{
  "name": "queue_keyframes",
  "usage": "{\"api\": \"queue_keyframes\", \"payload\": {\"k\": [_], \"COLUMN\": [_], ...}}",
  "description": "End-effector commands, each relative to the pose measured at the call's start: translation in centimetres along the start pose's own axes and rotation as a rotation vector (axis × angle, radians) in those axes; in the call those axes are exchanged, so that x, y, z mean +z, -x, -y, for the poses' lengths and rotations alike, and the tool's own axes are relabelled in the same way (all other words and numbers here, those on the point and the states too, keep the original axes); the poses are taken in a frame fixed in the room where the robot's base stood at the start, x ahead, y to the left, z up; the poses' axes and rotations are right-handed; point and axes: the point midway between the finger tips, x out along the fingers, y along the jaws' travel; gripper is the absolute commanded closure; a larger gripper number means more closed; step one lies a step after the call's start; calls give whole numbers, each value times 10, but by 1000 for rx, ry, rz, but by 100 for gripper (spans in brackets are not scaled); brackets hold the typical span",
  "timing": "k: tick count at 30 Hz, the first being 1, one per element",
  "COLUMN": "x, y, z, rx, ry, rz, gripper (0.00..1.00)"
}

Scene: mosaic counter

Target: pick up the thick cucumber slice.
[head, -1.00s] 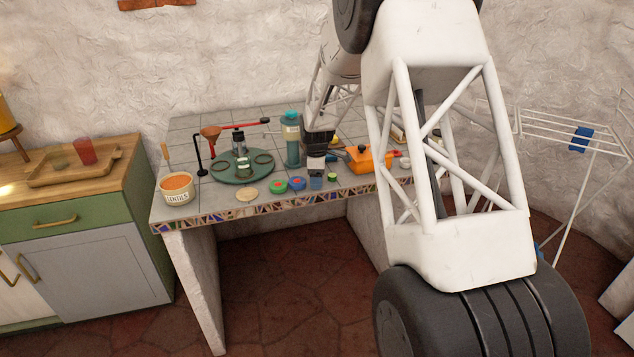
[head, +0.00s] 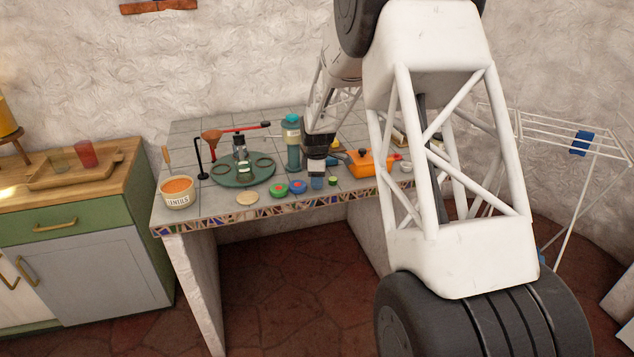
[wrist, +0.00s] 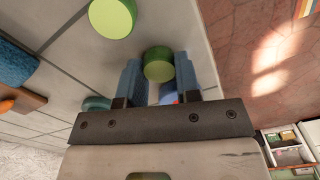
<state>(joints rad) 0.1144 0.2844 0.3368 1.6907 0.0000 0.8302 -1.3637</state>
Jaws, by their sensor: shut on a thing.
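My gripper shows in the wrist view (wrist: 160,82), with its two blue fingers closed in on the sides of a green cucumber slice (wrist: 158,70). The slice is a short cylinder with a paler green face, held near the fingertips. I cannot tell whether it is clear of the counter. A second green slice (wrist: 112,18), with a broad pale face, lies apart from the fingers on the tiles. In the head view my gripper (head: 317,182) is at the counter's front, and one small green slice (head: 333,180) shows just right of it. The held slice is hidden there.
Left of my gripper are a blue-rimmed round thing (head: 298,187) and a green-rimmed one (head: 279,188). An orange pot (head: 370,164) stands to the right, a teal bottle (head: 292,150) behind left. The counter's mosaic edge (head: 290,209) is close in front.

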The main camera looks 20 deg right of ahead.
Motion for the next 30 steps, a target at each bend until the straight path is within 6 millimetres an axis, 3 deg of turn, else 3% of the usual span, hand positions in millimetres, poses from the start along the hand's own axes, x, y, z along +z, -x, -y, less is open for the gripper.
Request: {"api": "queue_keyframes", "payload": {"k": [9,30], "x": [0,22], "y": [34,41], "z": [1,102], "rx": [3,1], "ry": [0,0], "rz": [-1,0], "gripper": [91,91]}}
